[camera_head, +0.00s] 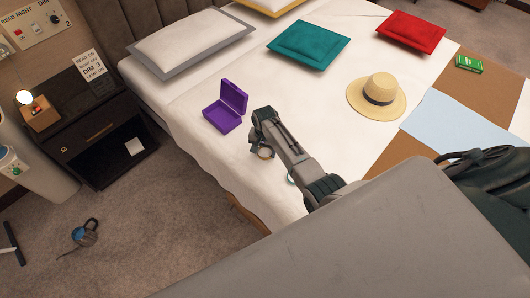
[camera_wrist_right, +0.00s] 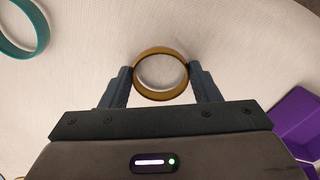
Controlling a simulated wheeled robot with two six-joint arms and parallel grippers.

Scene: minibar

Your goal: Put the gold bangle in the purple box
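The gold bangle (camera_wrist_right: 160,96) is between the two fingers of my right gripper (camera_wrist_right: 160,75), which press against its left and right sides. In the head view my right gripper (camera_head: 259,143) points down at the bed, with the bangle (camera_head: 265,154) at its tips. I cannot tell whether the bangle is clear of the sheet. The purple box (camera_head: 222,117) stands with its lid raised on the bed, up and left of the gripper. It also shows at the right edge of the wrist view (camera_wrist_right: 298,120). My left gripper is not in view.
A teal ring (camera_wrist_right: 38,45) lies on the sheet near the bangle. A straw hat (camera_head: 378,90) and several pillows lie on the bed (camera_head: 190,100). A dark nightstand (camera_head: 90,120) stands at the left. The sheet between gripper and box is clear.

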